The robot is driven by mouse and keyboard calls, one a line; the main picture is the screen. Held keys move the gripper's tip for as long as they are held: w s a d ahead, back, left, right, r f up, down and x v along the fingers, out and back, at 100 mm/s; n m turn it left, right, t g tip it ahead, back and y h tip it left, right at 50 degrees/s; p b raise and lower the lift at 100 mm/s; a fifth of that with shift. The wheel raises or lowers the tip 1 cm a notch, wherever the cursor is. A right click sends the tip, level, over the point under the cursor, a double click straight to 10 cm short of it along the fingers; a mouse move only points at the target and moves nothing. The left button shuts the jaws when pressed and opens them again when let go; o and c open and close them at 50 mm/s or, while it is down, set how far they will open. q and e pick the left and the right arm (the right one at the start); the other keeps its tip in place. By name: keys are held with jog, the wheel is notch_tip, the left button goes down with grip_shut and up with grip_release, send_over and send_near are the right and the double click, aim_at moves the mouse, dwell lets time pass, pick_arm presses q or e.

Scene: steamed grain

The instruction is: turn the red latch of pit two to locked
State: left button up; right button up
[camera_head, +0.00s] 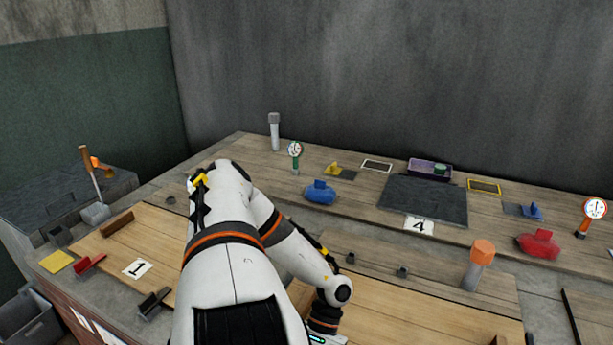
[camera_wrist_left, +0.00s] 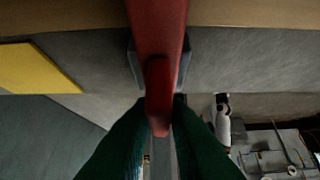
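In the left wrist view a red latch (camera_wrist_left: 158,70) runs down from the top middle, and its rounded end lies between the two dark green fingers of my left gripper (camera_wrist_left: 161,108). The fingers meet both sides of that end, so the gripper looks shut on it. In the head view my left arm bends over the counter and its wrist goes down at the bottom middle; the gripper and this latch are out of sight there. My right gripper is in neither view.
The wooden lid marked 1 (camera_head: 187,232) has a red latch (camera_head: 90,262) at its left. Another wooden lid (camera_head: 420,305) lies right of my arm, near an orange-capped post (camera_head: 479,262). A yellow patch (camera_wrist_left: 35,67) lies left of the held latch.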

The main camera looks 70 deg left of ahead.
pick_arm(q)
jog(key=o, duration=0.3)
jog(key=v, duration=1.2)
jog(key=shift+b, duration=0.45)
jog(key=shift+s+f, duration=0.1)
